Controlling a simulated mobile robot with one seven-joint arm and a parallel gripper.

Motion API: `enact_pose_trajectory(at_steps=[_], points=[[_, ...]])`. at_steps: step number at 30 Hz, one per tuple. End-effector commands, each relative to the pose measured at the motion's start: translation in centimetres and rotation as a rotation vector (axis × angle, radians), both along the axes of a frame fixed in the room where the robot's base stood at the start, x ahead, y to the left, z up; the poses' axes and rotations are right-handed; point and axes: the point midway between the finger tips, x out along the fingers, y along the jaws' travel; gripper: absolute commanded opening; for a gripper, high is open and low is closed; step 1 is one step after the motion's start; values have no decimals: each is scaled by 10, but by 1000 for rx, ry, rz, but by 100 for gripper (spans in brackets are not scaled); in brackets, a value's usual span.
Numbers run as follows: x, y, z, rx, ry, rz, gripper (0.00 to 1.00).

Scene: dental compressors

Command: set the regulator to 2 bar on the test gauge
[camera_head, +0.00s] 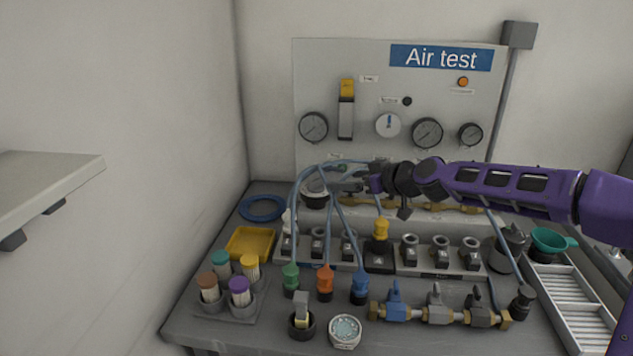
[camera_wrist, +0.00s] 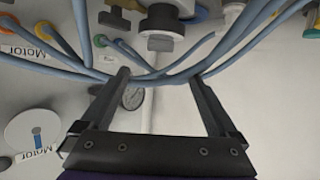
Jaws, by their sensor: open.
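My gripper (camera_head: 348,182) is in front of the lower part of the "Air test" panel (camera_head: 340,58), among blue hoses. In the wrist view its two fingers (camera_wrist: 158,76) are spread apart with nothing held; blue hoses cross at the fingertips. A dark-ended knob or fitting (camera_wrist: 160,42) lies beyond the fingertips; I cannot tell if it is the regulator. The panel bears a left gauge (camera_head: 313,127), a larger gauge (camera_head: 427,132) and a small right gauge (camera_head: 470,134). Their labels and readings are too small to read, so I cannot tell which is the test gauge.
A white dial with a blue pointer (camera_head: 388,125) sits mid-panel. The bench below holds a yellow tray (camera_head: 250,244), coloured fittings, a valve row (camera_head: 437,312) and a loose round gauge (camera_head: 345,331). A shelf (camera_head: 50,180) juts out at left. Hoses crowd the gripper.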

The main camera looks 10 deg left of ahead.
Motion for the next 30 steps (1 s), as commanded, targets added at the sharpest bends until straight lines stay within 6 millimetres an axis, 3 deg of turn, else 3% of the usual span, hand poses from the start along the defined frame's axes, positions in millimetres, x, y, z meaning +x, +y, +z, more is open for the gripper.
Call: enact_pose_trajectory(at_steps=[15,21,30], points=[[59,72,-39,0,2,1,95],[72,87,-48,1,2,0,95],[76,92,-50,0,1,0,95]])
